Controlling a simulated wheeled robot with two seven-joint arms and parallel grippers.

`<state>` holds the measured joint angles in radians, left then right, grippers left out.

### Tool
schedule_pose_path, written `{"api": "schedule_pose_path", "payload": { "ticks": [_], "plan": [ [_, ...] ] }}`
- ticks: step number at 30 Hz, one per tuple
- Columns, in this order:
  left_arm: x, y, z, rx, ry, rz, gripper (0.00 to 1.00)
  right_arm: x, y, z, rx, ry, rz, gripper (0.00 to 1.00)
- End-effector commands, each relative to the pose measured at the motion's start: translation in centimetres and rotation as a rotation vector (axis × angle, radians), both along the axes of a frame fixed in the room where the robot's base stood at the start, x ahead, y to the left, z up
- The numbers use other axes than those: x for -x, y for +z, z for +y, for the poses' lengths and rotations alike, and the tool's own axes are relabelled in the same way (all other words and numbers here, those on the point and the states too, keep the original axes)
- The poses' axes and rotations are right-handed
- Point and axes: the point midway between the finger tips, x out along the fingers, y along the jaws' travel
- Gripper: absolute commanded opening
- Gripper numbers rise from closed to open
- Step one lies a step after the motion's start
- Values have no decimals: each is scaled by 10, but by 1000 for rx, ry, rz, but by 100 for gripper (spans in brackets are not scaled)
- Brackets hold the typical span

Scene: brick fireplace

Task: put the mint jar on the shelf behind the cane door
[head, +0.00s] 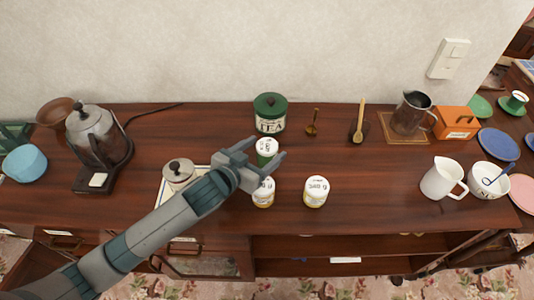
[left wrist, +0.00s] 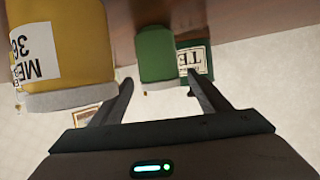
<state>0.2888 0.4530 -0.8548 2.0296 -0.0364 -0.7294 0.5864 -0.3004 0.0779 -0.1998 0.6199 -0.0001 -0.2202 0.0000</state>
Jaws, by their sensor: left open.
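The mint jar appears to be the small green jar with a white lid (head: 267,148), standing on the wooden sideboard in front of the green tea tin. My left gripper (head: 262,150) is open, its fingers reaching toward this jar. In the left wrist view, which is upside down, the green jar (left wrist: 156,52) shows beyond and between the open fingertips (left wrist: 160,82); contact cannot be told. A panel (head: 200,264) below the sideboard top may be the cane door, but I cannot tell. An open shelf (head: 345,246) shows to its right. My right gripper is not in view.
Two yellow jars with white lids (head: 263,193) (head: 316,192) stand near the front; one (left wrist: 60,45) is close in the wrist view. The tea tin (head: 270,112) is behind.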

Motion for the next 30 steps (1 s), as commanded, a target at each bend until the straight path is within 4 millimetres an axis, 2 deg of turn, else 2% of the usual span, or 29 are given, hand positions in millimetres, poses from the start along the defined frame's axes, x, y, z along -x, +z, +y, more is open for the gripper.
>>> {"api": "schedule_pose_path", "payload": {
  "ticks": [3, 4, 9, 12, 23, 30],
  "plan": [
    [0, 0, 0, 0, 0, 0, 69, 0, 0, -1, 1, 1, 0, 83],
    [0, 0, 0, 0, 0, 0, 65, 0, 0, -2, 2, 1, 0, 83],
    [0, 0, 0, 0, 0, 0, 24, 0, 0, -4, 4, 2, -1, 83],
    [0, 1, 0, 2, 0, -2, 7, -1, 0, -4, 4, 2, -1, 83],
    [-1, 8, 0, 3, 0, -4, 7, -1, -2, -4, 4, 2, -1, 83],
    [-1, 36, -1, 5, -1, -7, 7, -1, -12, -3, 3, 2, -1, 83]
  ]
}}
